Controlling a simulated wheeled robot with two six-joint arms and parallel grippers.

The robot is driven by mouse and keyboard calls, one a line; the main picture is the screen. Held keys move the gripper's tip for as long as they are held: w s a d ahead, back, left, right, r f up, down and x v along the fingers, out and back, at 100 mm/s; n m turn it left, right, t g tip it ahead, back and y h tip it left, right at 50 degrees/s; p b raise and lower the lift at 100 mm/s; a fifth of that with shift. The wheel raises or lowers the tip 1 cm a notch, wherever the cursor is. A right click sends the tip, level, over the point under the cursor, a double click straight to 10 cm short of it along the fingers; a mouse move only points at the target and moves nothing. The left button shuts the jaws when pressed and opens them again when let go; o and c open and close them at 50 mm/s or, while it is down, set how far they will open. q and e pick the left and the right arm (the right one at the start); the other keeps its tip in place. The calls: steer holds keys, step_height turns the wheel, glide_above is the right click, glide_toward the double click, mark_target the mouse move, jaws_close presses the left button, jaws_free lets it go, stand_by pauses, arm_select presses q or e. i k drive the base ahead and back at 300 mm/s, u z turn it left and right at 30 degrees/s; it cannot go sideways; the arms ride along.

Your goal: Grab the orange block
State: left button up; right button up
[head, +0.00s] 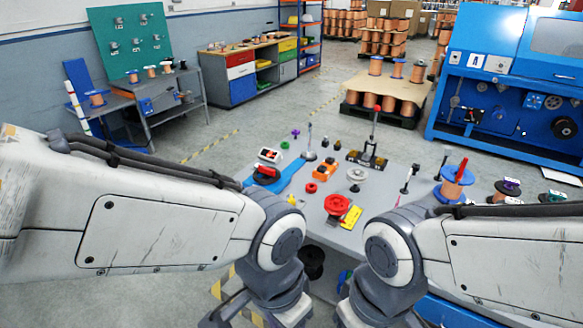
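The orange block (325,169) lies on the grey work table in the head view, a little right of the middle of the picture. It has dark spots on its top, too small to make out. Nothing covers it. My two arms come in from the left and right and bend down at the bottom of the picture, on the near side of the block. Both grippers are cut off or hidden at the lower edge, so their fingers do not show. Neither arm touches the block.
Around the block on the grey table (318,206) are a small red ring (311,188), a grey pulley (356,175), a black-based lever stand (368,160) and a red handwheel (337,205). A blue strip (291,177) lies to its left. Copper-coloured spools (457,183) stand at the right.

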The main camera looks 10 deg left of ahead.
mark_target(324, 170)
steer(key=u, duration=0.7)
steer(key=i, duration=1.75)
steer(key=z, duration=0.7)
